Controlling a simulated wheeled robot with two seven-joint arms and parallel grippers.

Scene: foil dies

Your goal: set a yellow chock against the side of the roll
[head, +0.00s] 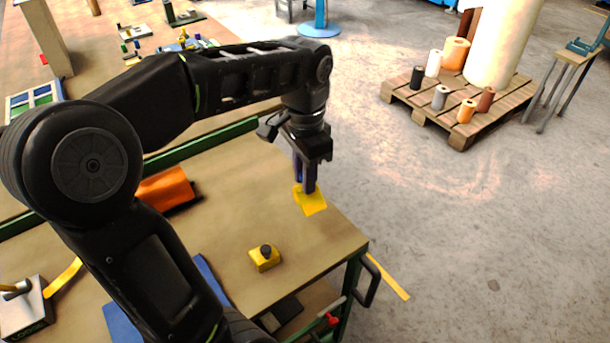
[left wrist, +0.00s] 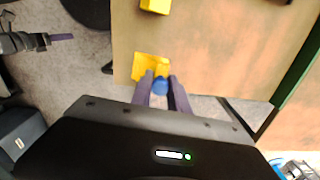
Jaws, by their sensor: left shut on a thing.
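A yellow chock (head: 314,204) is in my left gripper (head: 307,188), near the right edge of the workbench. In the left wrist view the chock (left wrist: 144,66) has a blue knob (left wrist: 160,86), and the purple fingers (left wrist: 160,80) are shut on that knob. I cannot tell whether the chock touches the bench. A second yellow chock (head: 265,261) with a dark knob stands nearer the front; a yellow block also shows in the left wrist view (left wrist: 155,5). An orange roll (head: 166,188) lies left of the held chock, partly hidden by my arm. My right gripper (left wrist: 60,37) shows in the left wrist view, its jaw state unclear.
The workbench top (head: 235,200) is clear between the roll and the held chock. A green rail (head: 200,148) runs behind. A blue item (head: 212,278) lies in front, partly behind my arm. A pallet (head: 425,108) with several small rolls stands on the floor at right.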

